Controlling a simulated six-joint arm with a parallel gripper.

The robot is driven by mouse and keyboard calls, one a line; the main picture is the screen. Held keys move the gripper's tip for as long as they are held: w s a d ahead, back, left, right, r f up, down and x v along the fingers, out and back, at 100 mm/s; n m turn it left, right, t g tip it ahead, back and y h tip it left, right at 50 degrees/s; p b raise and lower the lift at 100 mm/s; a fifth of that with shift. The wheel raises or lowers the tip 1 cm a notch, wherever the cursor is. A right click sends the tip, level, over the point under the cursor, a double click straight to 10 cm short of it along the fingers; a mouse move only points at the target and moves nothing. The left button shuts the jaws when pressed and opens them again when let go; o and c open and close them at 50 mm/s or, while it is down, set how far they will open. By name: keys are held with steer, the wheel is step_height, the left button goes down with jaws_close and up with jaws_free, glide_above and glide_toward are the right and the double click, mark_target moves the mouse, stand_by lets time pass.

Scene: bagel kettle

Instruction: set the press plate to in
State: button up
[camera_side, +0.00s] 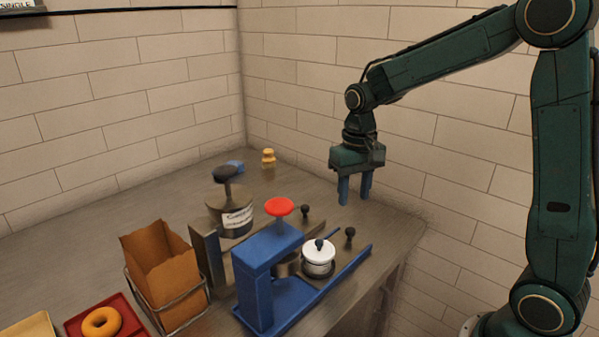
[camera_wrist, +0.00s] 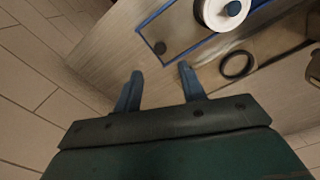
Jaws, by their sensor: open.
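A blue press (camera_side: 266,262) with a red knob (camera_side: 279,207) on top stands on the table. A grey metal plate, likely the press plate, lies in its blue-edged base; the wrist view shows the plate's bare surface (camera_wrist: 182,32). A black knob (camera_side: 350,236) stands near the plate's far end and shows in the wrist view (camera_wrist: 160,47). A white lidded pot (camera_side: 319,260) sits on the plate, to the right of the press frame and apart from the red knob's column. My gripper (camera_side: 354,200) is open and empty, above the table beyond the black knob.
A labelled grey kettle (camera_side: 230,209) stands behind the press. A second black knob (camera_side: 305,211) and a dark ring (camera_wrist: 237,64) are near the plate. A brown paper bag (camera_side: 165,265) and a bagel (camera_side: 101,322) on a red tray (camera_side: 75,325) are at left. The tiled wall is behind my gripper.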

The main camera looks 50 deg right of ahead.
mark_target(350, 229)
step_height(350, 229, down, 10)
steer(key=shift+f, duration=0.25)
stand_by(0.3)
steer(key=shift+c, duration=0.2)
jaws_close()
